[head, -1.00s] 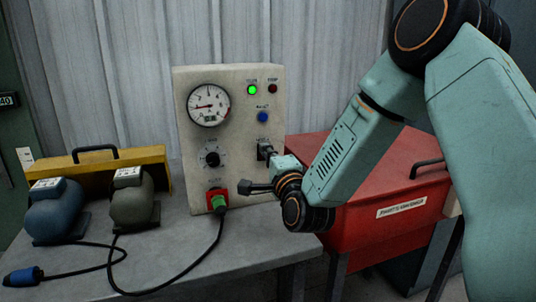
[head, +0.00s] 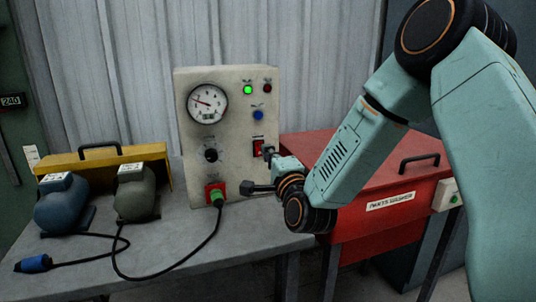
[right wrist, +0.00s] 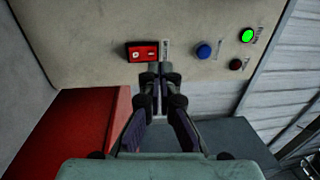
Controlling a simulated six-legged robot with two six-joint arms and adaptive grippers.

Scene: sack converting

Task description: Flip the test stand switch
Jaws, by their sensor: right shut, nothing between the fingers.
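The test stand (head: 190,150) is a cream box standing upright on the grey bench. I cannot tell which side of the rocker is pressed in. My right gripper (head: 268,153) is shut and empty, with its tips just right of the switch. In the right wrist view its tips (right wrist: 155,72) are just below the switch and do not cover it; contact with the panel is unclear. My left gripper is not in view.
The stand has a gauge (head: 207,104), a lit green lamp (head: 247,90), a blue button (head: 258,115), a black knob (head: 211,155) and a green plug (head: 217,197) with cable. Two motors (head: 61,205) sit left. A red parts washer (head: 350,240) stands right, near my arm.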

